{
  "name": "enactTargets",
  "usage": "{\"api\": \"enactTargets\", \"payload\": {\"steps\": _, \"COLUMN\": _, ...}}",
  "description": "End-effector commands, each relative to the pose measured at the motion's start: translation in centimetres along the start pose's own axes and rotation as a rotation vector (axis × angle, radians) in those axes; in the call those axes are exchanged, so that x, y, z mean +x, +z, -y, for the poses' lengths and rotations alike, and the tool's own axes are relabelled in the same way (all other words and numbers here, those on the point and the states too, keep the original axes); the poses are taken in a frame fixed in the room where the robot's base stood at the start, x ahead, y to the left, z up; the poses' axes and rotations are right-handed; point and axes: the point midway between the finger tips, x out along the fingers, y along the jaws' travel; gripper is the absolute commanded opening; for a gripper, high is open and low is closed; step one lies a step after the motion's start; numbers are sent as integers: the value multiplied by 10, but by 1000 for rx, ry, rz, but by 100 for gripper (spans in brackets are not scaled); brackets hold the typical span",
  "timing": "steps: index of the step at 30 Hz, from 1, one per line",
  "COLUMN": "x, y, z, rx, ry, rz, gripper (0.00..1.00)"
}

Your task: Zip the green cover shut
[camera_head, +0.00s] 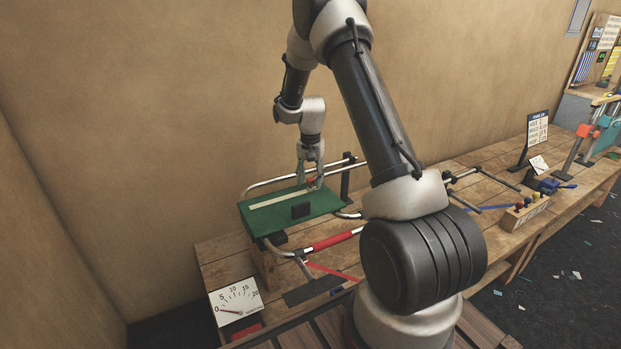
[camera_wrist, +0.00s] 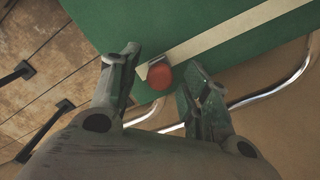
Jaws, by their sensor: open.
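The green cover (camera_head: 278,216) lies flat on a raised support on the workbench, with a pale strip (camera_head: 280,199) along its length. It also fills the upper part of the wrist view (camera_wrist: 125,22), where the pale strip (camera_wrist: 225,35) runs off to the upper right. A red round pull (camera_wrist: 160,77) with a small metal piece sits at the near end of the strip. My gripper (camera_head: 311,175) is above the cover's right end. In the wrist view my gripper (camera_wrist: 160,75) is open, its fingers on either side of the red pull. Whether they touch it cannot be told.
Bent metal tubes (camera_head: 270,185) run behind and beside the cover. A red-gripped bar (camera_head: 332,241) lies in front. A dial card (camera_head: 236,301) stands at the bench's front left. A wooden box (camera_head: 525,213) is at right.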

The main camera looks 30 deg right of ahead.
Motion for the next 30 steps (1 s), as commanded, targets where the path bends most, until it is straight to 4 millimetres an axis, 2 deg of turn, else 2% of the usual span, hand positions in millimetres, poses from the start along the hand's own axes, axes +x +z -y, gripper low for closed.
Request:
{"api": "enactTargets", "payload": {"steps": 2, "x": 0, "y": 0, "z": 0, "rx": 0, "ry": 0, "rz": 0, "gripper": 47}}
{"api": "enactTargets", "payload": {"steps": 10, "x": 0, "y": 0, "z": 0, "rx": 0, "ry": 0, "rz": 0, "gripper": 0}}
{"api": "enactTargets", "payload": {"steps": 26, "x": -1, "y": -8, "z": -8, "rx": 0, "ry": 0, "rz": 0, "gripper": 0}}
{"api": "enactTargets", "payload": {"steps": 27, "x": -1, "y": -8, "z": -8, "rx": 0, "ry": 0, "rz": 0, "gripper": 30}}
{"api": "enactTargets", "payload": {"steps": 30, "x": -1, "y": -8, "z": -8, "rx": 0, "ry": 0, "rz": 0, "gripper": 47}}
